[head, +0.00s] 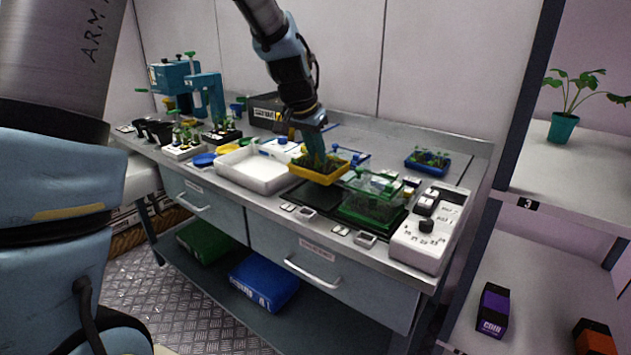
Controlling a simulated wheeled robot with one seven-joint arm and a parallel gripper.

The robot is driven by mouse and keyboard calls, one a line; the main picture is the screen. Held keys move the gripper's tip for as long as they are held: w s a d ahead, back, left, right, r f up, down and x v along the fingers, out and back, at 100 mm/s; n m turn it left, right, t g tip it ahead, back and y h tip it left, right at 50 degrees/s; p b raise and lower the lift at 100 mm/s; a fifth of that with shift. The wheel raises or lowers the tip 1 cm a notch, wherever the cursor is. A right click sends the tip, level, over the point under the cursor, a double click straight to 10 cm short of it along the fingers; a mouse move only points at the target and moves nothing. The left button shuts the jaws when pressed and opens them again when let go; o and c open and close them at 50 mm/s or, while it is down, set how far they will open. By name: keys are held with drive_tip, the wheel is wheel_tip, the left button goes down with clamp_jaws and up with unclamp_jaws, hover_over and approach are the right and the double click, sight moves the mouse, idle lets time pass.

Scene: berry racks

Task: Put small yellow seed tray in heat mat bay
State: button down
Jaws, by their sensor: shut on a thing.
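My gripper (317,158) points down over the bench and is shut on the small yellow seed tray (318,177), which has dark soil and green seedlings. The tray looks roughly level. It appears above the left part of the black heat mat (316,201); whether it touches the mat I cannot tell. A green tray with a clear cover (368,206) stands on the right part of the mat. The fingertips are partly hidden among the seedlings.
A white basin (257,184) lies just left of the yellow tray. A white control box with a dial (428,238) stands right of the mat. A blue seedling tray (428,167) sits behind. Small labelled pieces line the front edge.

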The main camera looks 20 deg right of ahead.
sight(314, 167)
drive_tip(key=shift+f+p, duration=0.55)
drive_tip(key=shift+f, duration=2.65)
drive_tip(key=c, duration=0.8)
unclamp_jaws()
drive_tip(key=shift+f, duration=0.1)
drive_tip(key=shift+r, duration=0.25)
drive_tip(key=b+v, duration=0.2)
drive_tip(key=v, duration=0.9)
drive_tip(key=shift+a+r, duration=0.25)
drive_tip(key=shift+r, duration=0.1)
